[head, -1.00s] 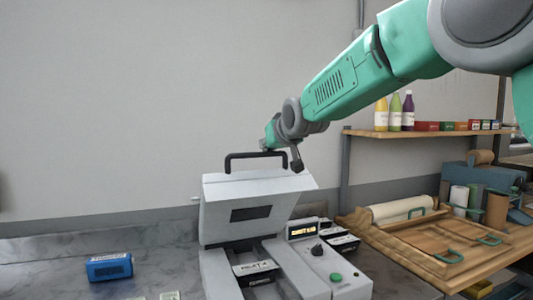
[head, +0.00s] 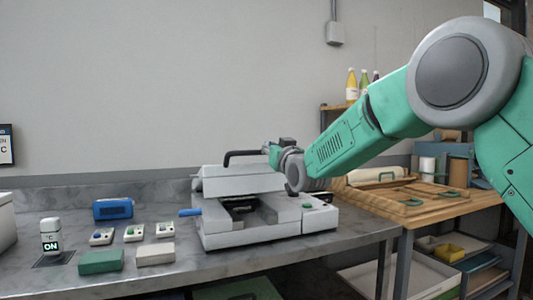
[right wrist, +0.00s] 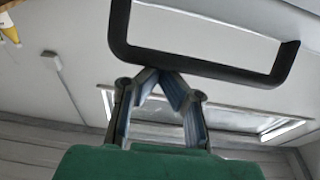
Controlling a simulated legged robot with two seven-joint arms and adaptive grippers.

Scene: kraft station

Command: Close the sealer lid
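The sealer (head: 250,232) is a light grey machine near the table's right end. Its lid (head: 243,183) is still raised at a slant, with a gap above the base. A black bar handle (head: 240,154) stands up from the lid. My right gripper (head: 269,151) is at the handle's right end. In the right wrist view, the right gripper's (right wrist: 160,71) blue-padded fingertips meet, with nothing visible between them. The black handle (right wrist: 195,64) passes just above the tips; I cannot tell whether they touch it. My left gripper is not in view.
A blue box (head: 113,209), several small switch boxes, a green block (head: 101,261) and a pale block (head: 155,253) lie left of the sealer. A wooden bench (head: 440,207) with rolls and trays stands at right. Marble table (head: 215,273) is bare in front.

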